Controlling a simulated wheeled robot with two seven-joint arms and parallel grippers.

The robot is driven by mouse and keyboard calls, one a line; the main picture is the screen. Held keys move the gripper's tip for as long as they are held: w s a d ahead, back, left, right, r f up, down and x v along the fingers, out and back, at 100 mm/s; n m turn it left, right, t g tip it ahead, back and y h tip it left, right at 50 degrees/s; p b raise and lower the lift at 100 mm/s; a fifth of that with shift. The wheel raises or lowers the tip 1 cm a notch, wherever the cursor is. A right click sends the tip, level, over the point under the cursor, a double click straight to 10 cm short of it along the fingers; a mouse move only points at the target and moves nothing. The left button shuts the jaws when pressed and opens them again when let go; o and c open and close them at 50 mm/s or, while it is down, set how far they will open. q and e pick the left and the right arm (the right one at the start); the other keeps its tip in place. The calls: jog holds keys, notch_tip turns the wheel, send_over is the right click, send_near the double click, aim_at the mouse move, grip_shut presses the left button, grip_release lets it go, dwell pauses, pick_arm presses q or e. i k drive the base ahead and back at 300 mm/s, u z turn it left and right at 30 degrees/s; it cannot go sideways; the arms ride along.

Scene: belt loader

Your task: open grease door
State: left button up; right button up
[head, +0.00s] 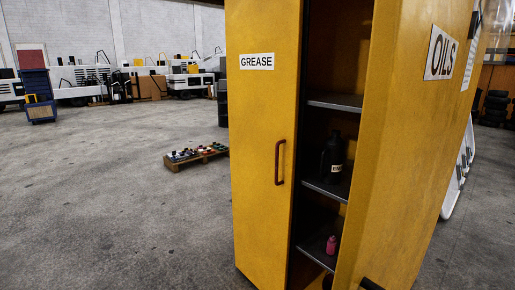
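The yellow cabinet's grease door (262,180) stands upright at the centre, with a white GREASE label (257,61) near its top. It looks shut. Its dark red-brown vertical handle (278,162) is on its right side, by the dark opening. The door marked OILS (405,150) stands open on the right, angled toward me. A small dark piece (370,284) shows at the bottom edge; I cannot tell what it is. Neither of my grippers can be made out in the head view.
Shelves (330,190) inside hold a dark bottle (332,158) and a small pink bottle (331,245). A wooden pallet (190,160) with small coloured items lies on the floor behind, left of the cabinet. The grey floor (110,220) at left is clear.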

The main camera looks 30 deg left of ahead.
aim_at(263, 38)
jog(key=k, duration=1)
jog(key=u, duration=0.9)
jog(key=i, duration=1.5)
jog(key=z, duration=1.6)
